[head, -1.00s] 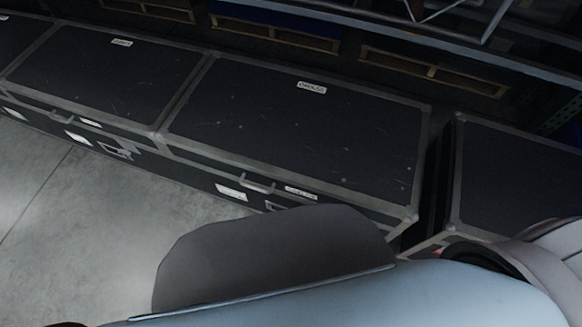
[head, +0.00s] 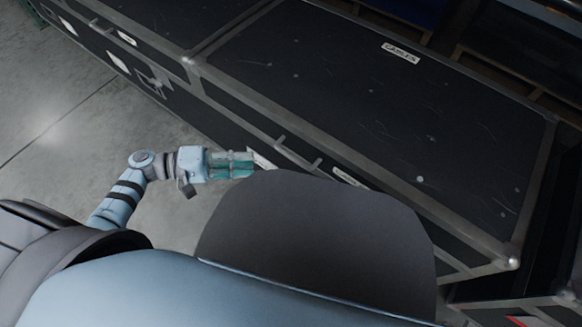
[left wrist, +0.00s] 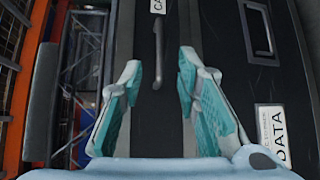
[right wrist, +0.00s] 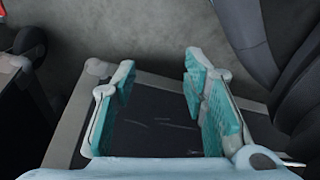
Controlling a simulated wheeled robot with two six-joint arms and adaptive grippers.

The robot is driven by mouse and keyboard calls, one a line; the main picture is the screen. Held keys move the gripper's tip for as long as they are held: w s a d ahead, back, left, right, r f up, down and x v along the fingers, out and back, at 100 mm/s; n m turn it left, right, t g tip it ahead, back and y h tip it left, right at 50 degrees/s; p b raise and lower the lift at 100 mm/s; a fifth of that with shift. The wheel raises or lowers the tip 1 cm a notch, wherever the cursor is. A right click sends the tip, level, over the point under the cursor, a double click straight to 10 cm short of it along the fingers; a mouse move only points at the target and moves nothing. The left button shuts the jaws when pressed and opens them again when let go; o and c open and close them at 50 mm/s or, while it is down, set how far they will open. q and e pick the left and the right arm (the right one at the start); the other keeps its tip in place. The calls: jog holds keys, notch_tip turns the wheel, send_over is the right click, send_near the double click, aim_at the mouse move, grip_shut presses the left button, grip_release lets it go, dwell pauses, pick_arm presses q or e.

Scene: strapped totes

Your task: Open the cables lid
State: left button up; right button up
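The black case with the "CABLES" label (head: 400,53) fills much of the head view, and its lid (head: 390,110) is down. A handle (head: 298,152) sits on its front face. My left gripper (head: 245,164) is beside that front face, to the left of the handle. In the left wrist view my left gripper (left wrist: 160,62) is open and empty, with the handle (left wrist: 158,48) beyond its fingertips. My right gripper (right wrist: 158,62) is open and empty over a dark, scratched panel with grey edging (right wrist: 150,115). The right gripper is out of the head view.
Another black case adjoins at the upper left (head: 150,15). One more case edge shows at the lower right (head: 520,310). Grey floor (head: 60,110) is free in front of the cases. A "DATA" label (left wrist: 272,130) shows in the left wrist view. Wooden pallets stand behind.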

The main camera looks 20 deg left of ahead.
aim_at(295, 159)
pick_arm(q)
jog(key=b+x, duration=0.1)
jog(key=x, duration=1.2)
jog(key=shift+b, duration=0.35)
pick_arm(e)
jog(key=w+r, duration=0.2)
jog(key=shift+a+r, duration=0.15)
jog(key=shift+r, duration=0.15)
pick_arm(q)
jog(key=shift+a, duration=0.1)
grip_shut()
